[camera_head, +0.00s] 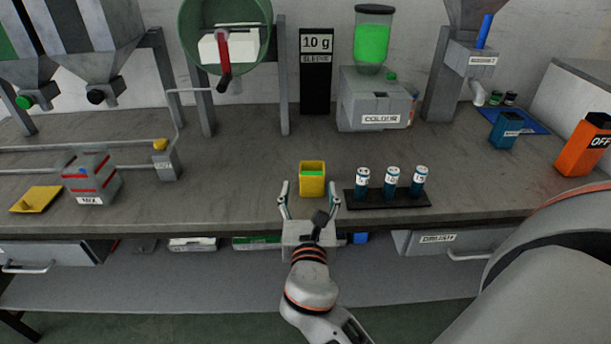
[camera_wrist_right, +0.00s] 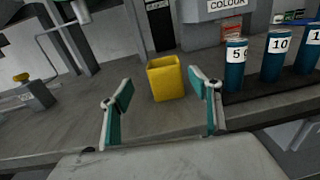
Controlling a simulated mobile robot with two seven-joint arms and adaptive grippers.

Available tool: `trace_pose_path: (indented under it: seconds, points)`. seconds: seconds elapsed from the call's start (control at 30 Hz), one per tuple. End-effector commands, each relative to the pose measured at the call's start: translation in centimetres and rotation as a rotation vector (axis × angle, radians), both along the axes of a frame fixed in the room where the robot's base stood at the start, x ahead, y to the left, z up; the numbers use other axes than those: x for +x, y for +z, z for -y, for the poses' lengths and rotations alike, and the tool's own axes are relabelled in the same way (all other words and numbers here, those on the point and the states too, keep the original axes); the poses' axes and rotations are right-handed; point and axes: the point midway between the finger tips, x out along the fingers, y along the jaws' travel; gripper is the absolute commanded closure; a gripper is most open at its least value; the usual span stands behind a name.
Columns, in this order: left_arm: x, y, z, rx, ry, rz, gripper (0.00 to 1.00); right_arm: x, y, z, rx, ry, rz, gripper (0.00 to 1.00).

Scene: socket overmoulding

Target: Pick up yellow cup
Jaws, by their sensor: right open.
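The yellow cup (camera_head: 312,182) stands upright on the grey bench near its front edge, with a green strip showing at its top in the head view. It also stands upright in the right wrist view (camera_wrist_right: 167,80), just beyond the fingertips and roughly between them. My right gripper (camera_head: 309,188) is open and empty at the front of the cup, its fingers spread wider than the cup. In the right wrist view the open fingers (camera_wrist_right: 160,90) show to either side of the cup's near side. I cannot tell whether a finger touches it. My left gripper is not in view.
A black rack (camera_head: 387,199) with three blue numbered cylinders stands close to the right of the cup. A grey box (camera_head: 90,180) and a yellow tray (camera_head: 36,199) are at the left. The colour dispenser (camera_head: 375,105) stands behind. The bench left of the cup is clear.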

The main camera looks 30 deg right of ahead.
Motion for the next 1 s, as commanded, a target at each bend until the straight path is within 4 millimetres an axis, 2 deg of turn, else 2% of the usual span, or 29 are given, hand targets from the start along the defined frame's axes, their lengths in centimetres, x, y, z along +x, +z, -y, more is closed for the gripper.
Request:
trace_pose_path:
  seconds: [0.13,0.5,0.7,1.0]
  points:
    - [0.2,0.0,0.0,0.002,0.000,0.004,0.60,0.6,0.3,0.5,-0.015,-0.007,-0.002,0.38]
    - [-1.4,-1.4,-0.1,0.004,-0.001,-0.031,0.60,3.7,-0.1,3.4,-0.014,-0.006,-0.004,0.38]
    - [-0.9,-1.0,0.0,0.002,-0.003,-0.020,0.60,5.6,-0.1,4.9,-0.013,-0.003,-0.003,0.38]
    - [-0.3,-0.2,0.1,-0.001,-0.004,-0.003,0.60,6.0,0.0,5.1,-0.011,-0.003,-0.003,0.38]
